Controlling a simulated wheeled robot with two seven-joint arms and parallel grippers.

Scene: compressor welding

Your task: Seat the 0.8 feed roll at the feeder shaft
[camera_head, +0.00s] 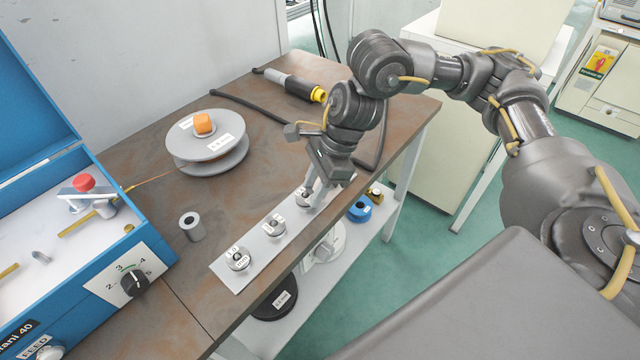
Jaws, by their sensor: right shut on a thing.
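A light grey strip (252,243) near the table's front edge carries feed rolls. One feed roll (238,259) is at its near end and another (273,227) is in its middle. My right gripper (316,196) reaches down at the far end of the strip and is shut on a third feed roll (304,198), partly hidden by the fingers. The labels are too small to read. The blue feeder (135,235) stands open at the left, with a short grey shaft (41,257) on its white inside panel. My left gripper is not in view.
A grey wire spool (205,150) with an orange hub stands at the back. A grey hollow cylinder (192,227) stands between feeder and strip. A torch (293,86) with black cable lies at the far end. A shelf below the table holds several parts.

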